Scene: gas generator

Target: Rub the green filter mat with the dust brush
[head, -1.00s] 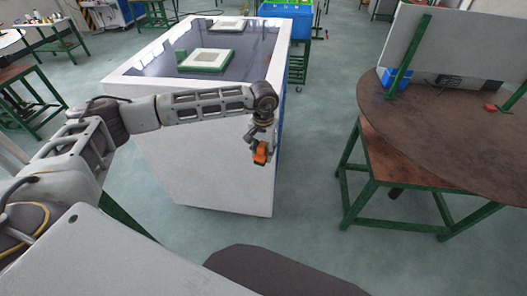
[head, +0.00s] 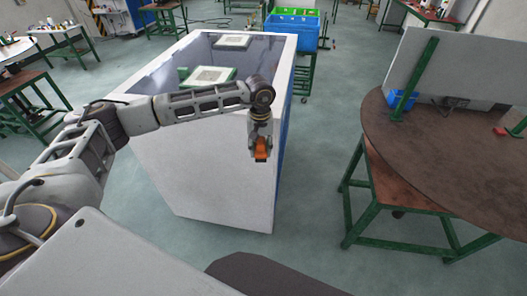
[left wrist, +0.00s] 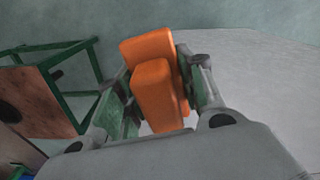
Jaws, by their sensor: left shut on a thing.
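My left gripper (head: 261,145) is in front of the near right corner of a white cabinet, below its top edge. It is shut on an orange dust brush (head: 261,155). In the left wrist view the brush (left wrist: 156,95) shows as orange blocks between the fingers (left wrist: 160,92); its bristles do not show. A similar one (head: 232,41) lies farther back. The brush is apart from both. My right gripper is out of view.
The white cabinet (head: 215,175) stands in front, left of centre. A brown round table (head: 430,145) with a grey panel (head: 455,70) is at the right. A blue crate (head: 291,30) stands behind the cabinet. The floor between cabinet and table is open.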

